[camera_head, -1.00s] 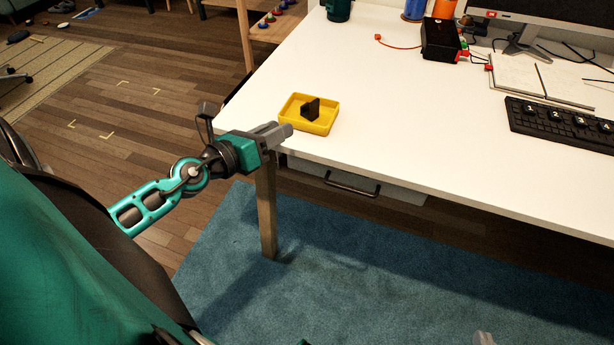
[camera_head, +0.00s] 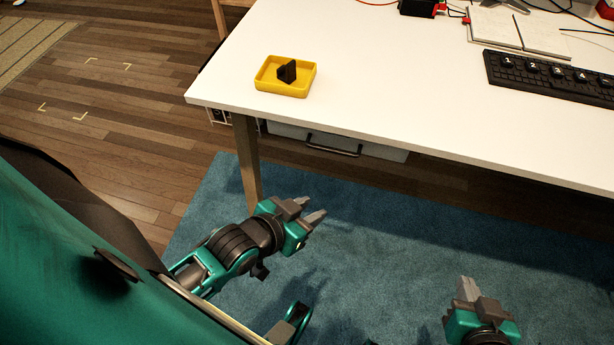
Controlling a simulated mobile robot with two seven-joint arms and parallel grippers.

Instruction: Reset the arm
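My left gripper (camera_head: 308,212) is in front of the white table and below its top, over the blue rug. Its two grey fingers are apart with nothing between them. My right gripper (camera_head: 468,290) is at the bottom right, also over the rug. It is seen from above and its fingers overlap in this view, so I cannot tell whether they are apart. No object shows at its fingertips. Both grippers are clear of the table.
The white table (camera_head: 400,100) spans the upper right. A yellow tray (camera_head: 285,89) with a black piece (camera_head: 287,72) in it stands near its left corner. A keyboard (camera_head: 550,80) and an open notebook (camera_head: 520,30) are at the right. The rug (camera_head: 400,225) in front is clear.

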